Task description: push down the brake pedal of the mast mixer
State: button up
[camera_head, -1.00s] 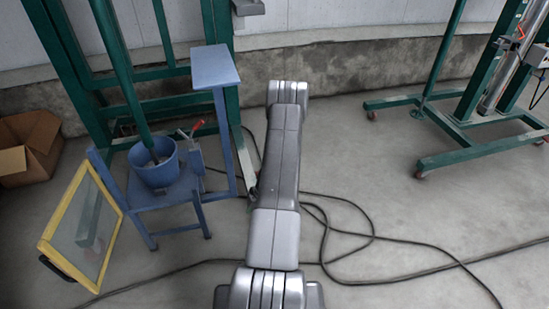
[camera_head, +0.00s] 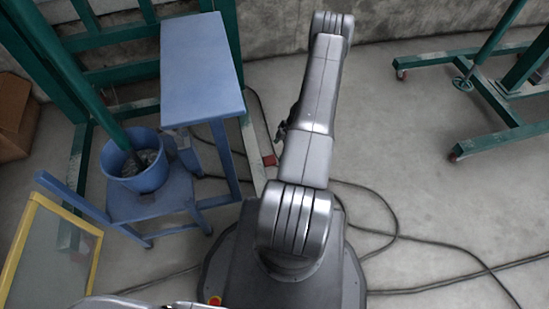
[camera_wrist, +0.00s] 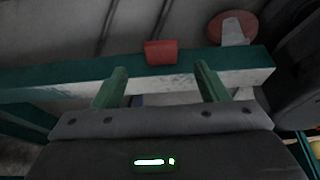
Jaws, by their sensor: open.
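The mast mixer's green frame (camera_head: 75,55) stands at the left in the head view. Its mixing shaft runs down into a blue bucket. A small red pedal (camera_head: 270,160) shows low beside the frame's foot beam (camera_head: 252,155). In the wrist view the red pedal (camera_wrist: 160,52) sits at the far edge of the green and white foot beam (camera_wrist: 75,78). My gripper (camera_wrist: 161,67) is open and empty, its two green fingers apart on either side of the pedal in the picture. I cannot tell whether they touch anything. In the head view my arm hides the gripper.
A yellow-framed screen (camera_head: 25,240) leans at lower left. Cables (camera_head: 440,245) cross the floor. Another green wheeled stand (camera_head: 500,110) is at right.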

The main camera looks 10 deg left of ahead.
aim_at(273, 159)
jog(key=b+x, duration=0.1)
jog(key=x, duration=0.6)
